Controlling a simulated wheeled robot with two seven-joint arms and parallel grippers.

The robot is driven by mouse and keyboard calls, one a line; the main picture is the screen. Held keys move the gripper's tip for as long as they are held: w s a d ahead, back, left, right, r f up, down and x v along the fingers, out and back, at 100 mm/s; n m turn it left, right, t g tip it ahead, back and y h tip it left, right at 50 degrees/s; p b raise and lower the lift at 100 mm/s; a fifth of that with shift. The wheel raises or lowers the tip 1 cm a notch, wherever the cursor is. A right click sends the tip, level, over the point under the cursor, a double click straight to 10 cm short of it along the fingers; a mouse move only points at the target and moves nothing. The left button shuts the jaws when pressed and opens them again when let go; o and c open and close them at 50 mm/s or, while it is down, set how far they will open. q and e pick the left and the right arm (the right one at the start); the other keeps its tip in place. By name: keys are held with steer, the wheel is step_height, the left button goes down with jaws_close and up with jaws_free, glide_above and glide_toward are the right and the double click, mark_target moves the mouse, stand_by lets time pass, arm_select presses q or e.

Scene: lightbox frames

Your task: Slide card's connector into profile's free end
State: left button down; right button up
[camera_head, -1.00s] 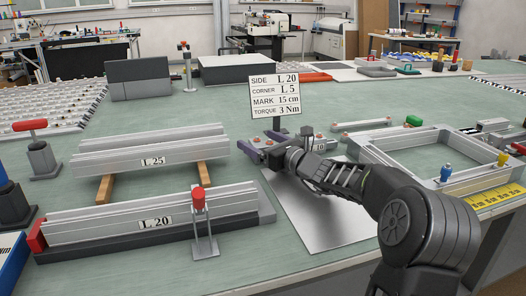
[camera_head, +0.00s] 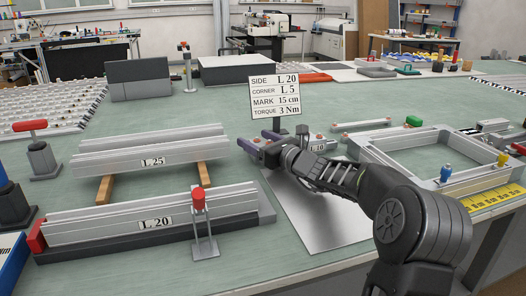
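The card (camera_head: 276,96) stands upright at the back and reads SIDE L 20, CORNER L 5, MARK 15 cm, TORQUE 3 Nm. The profile labelled L 20 (camera_head: 110,225) lies in a dark fixture at the front left, its left end by a red stop and its right end free. A second profile, L 25 (camera_head: 115,163), lies behind it on wooden strips. My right gripper (camera_head: 259,142) has its purple fingertips apart, at the row of connectors; a small reddish spot shows between them. A connector piece labelled L 10 (camera_head: 317,146) is partly behind my wrist. No L 5 label is readable. My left gripper is out of view.
A red-topped clamp (camera_head: 199,205) stands at the front of the L 20 profile. A metal sheet (camera_head: 312,222) lies under my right arm. An aluminium frame (camera_head: 395,160) and a yellow rule (camera_head: 490,199) are at right. Green table is clear between the profiles and the sheet.

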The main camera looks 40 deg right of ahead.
steer(key=c, duration=1)
step_height(320, 180, up, 10)
steer(key=p, duration=0.3)
stand_by(0.7)
